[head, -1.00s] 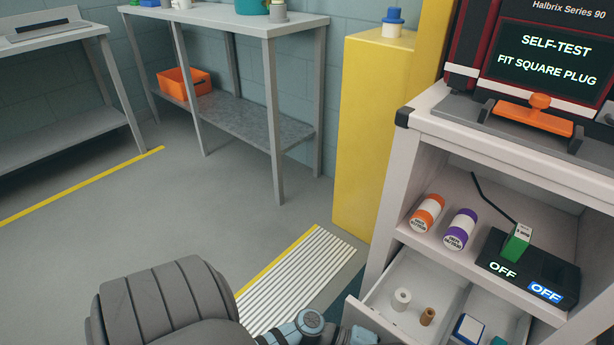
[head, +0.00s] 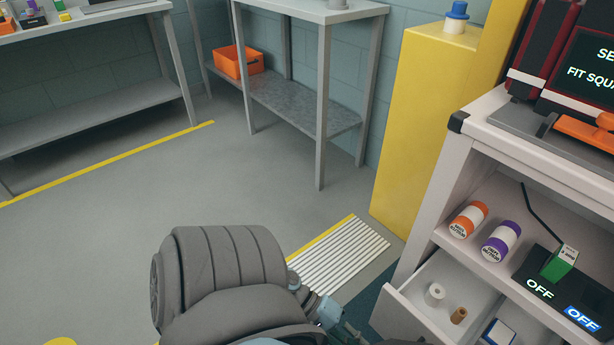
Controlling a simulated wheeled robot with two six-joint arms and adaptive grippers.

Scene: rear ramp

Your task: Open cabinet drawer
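The pale cabinet (head: 447,185) stands at the right. Its drawer (head: 408,306) is pulled out below the open shelf, and I see into it. A white roll (head: 434,294), a small brown spool (head: 458,315) and a blue-and-white box (head: 497,334) lie inside. The lower part of the drawer front is cut off by the picture's bottom edge. My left gripper (head: 345,330) is partly visible at the bottom, left of the drawer front, beyond my grey arm. Its fingers are too small and hidden to judge, and I cannot tell whether it touches the drawer. My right gripper is out of view.
A yellow pillar (head: 420,130) stands behind. Open floor (head: 120,230) lies left, with grey benches along the wall.

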